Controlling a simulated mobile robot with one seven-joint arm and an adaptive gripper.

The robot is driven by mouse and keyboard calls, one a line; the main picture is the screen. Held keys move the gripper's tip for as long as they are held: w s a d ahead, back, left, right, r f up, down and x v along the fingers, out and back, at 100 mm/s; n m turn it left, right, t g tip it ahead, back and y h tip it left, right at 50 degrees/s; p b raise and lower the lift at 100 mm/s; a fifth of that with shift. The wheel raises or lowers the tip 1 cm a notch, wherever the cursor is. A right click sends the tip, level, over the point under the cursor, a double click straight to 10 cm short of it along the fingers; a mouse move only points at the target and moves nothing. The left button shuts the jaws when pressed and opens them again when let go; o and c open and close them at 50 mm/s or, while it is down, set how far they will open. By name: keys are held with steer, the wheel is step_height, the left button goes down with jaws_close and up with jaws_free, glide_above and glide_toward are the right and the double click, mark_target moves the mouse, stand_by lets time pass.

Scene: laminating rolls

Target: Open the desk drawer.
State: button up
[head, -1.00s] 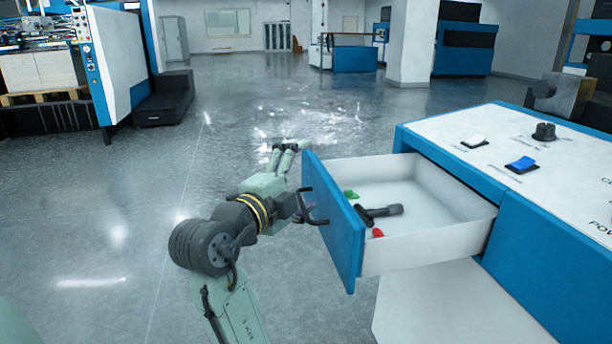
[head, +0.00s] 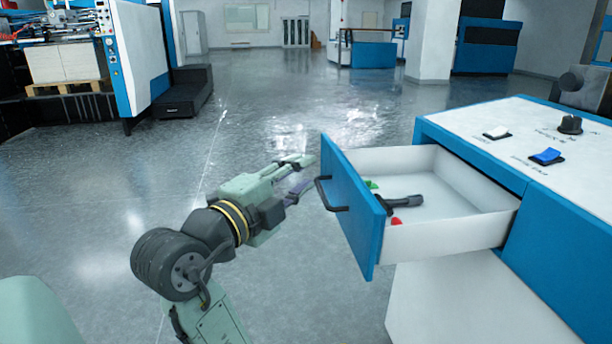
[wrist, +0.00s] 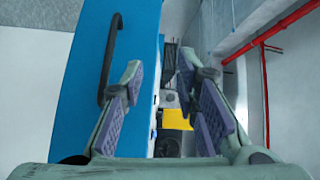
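The desk drawer (head: 437,240) stands pulled well out of the desk, its white inside in plain view. Its blue front (head: 350,208) carries a black bar handle (head: 327,194), which also shows in the wrist view (wrist: 110,58) at upper left. My gripper (head: 306,172) is beside the drawer front, to the left of it near the handle. In the wrist view my gripper (wrist: 162,92) has its two fingers spread apart with nothing between them. The handle is outside the fingers, apart from the grip.
Inside the drawer lie a dark flashlight-like tool (head: 402,205), a green item (head: 371,184) and a red item (head: 396,221). The desk top (head: 520,135) has a white switch, a blue switch and a black knob. The floor (head: 240,145) left of the drawer is clear.

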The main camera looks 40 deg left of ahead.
steer(key=shift+s+d+f+b, duration=0.15)
steer(key=shift+s+f+b, duration=0.05)
steer(key=shift+s, duration=0.75)
steer(key=shift+s+d+f+b, duration=0.15)
steer(key=shift+s+f+b, duration=0.05)
steer(key=shift+s, duration=0.75)
steer(key=shift+f, duration=0.1)
